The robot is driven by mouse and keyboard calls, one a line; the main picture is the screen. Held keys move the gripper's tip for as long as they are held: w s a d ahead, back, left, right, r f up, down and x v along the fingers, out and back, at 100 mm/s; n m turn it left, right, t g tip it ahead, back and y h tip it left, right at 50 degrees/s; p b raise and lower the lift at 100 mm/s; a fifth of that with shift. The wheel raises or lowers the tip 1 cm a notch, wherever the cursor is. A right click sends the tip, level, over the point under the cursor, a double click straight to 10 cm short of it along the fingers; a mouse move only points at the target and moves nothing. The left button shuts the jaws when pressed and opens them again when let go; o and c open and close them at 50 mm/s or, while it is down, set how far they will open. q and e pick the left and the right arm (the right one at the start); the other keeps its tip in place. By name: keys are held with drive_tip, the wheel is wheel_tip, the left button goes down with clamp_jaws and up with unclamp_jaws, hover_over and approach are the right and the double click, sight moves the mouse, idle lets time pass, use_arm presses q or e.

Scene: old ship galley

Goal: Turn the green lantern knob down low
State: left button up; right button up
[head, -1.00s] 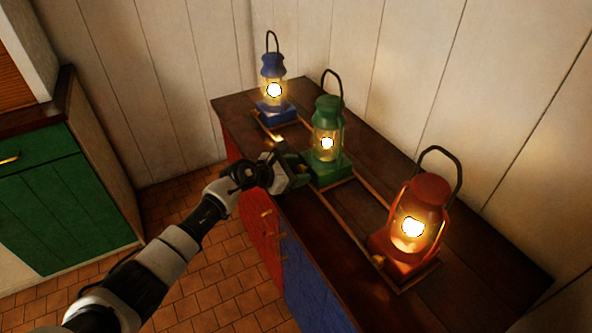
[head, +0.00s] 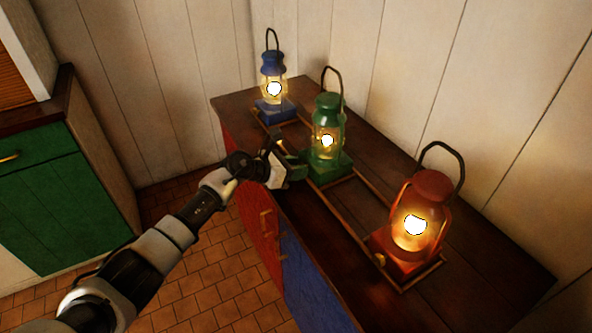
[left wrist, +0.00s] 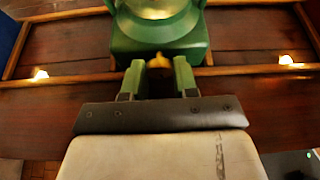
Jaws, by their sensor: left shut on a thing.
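The green lantern (head: 328,113) stands on the dark wooden counter in the head view, between the other lanterns, with a bright flame behind its glass. Its green base (left wrist: 160,45) fills the top middle of the left wrist view. A small brass knob (left wrist: 160,62) sticks out of the front of that base. My left gripper (head: 301,168) is at the front of the base, its green fingers shut on the knob, one on each side of it in the left wrist view (left wrist: 160,75). The gripper hides the knob in the head view. My right gripper is not in view.
A blue lantern (head: 273,69) stands behind and a red lantern (head: 415,215) nearer, both lit. A low wooden rail frame (head: 349,205) surrounds the lantern bases. The counter (head: 470,255) is bare at the near right. A green cabinet (head: 40,200) stands at left.

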use_arm(q)
drive_tip(key=shift+w+f+n+g+h+b, duration=0.1)
drive_tip(key=shift+n+g+h+b, duration=0.65)
drive_tip(key=shift+n+b, duration=0.5)
drive_tip(key=shift+n, duration=0.25)
drive_tip(key=o, duration=0.9)
drive_tip(key=shift+o, duration=0.2)
drive_tip(key=shift+a, duration=0.1)
drive_tip(key=v, duration=1)
drive_tip(key=shift+a+r, duration=0.2)
drive_tip(key=shift+a, duration=0.1)
